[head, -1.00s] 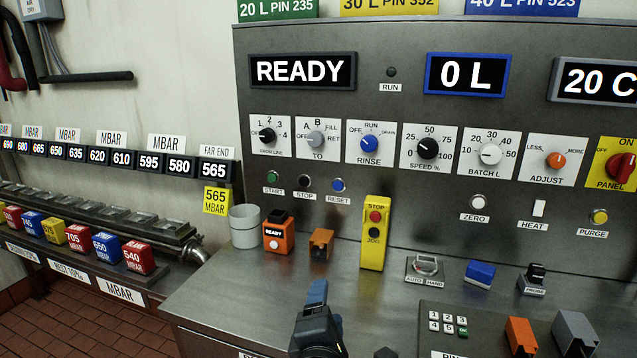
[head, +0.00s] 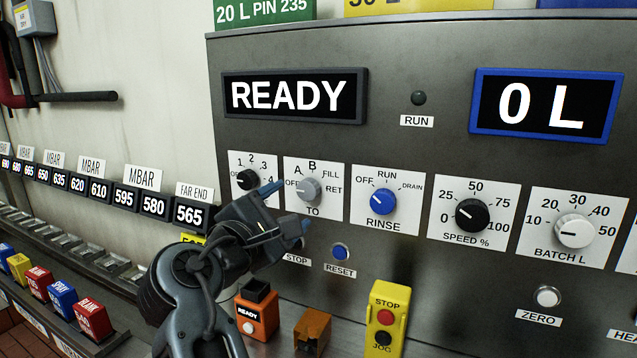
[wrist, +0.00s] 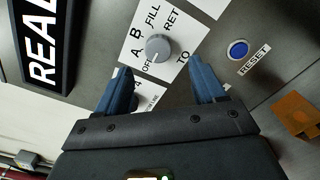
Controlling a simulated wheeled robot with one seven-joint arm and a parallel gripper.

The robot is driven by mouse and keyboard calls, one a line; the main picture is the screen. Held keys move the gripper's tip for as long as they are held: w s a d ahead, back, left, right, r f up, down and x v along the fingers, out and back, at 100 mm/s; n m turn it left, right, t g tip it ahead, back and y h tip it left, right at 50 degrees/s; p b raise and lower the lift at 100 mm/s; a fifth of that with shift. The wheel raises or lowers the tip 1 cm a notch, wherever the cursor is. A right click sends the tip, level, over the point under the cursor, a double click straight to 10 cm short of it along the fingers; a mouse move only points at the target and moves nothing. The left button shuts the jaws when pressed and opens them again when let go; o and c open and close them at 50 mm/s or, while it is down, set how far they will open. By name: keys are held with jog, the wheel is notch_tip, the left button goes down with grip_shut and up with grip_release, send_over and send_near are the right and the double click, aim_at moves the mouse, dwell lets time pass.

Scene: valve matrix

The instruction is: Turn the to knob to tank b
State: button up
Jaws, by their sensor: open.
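The TO knob (head: 309,189) is a grey round knob on a white plate marked OFF, A, B, FILL and RET. Its pointer appears to be on the OFF side. My gripper (head: 288,208) is open in front of the panel at this plate, with one blue finger up at the plate's left edge and the other at its lower part. In the wrist view the knob (wrist: 158,47) shows just beyond the gap between my open fingertips (wrist: 162,74), with nothing held. Contact with the knob is not visible.
The black knob (head: 248,180) is close on the left and the blue RINSE knob (head: 383,201) on the right. Below are the blue RESET button (head: 341,251), an orange READY box (head: 257,312) and a yellow STOP/JOG box (head: 387,319). The display (head: 292,96) reads READY.

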aim_at(307, 191)
jog(key=p+x, duration=0.1)
jog(key=x, duration=0.7)
jog(key=shift+r, duration=0.15)
jog(key=shift+c, duration=0.3)
jog(key=c, duration=1)
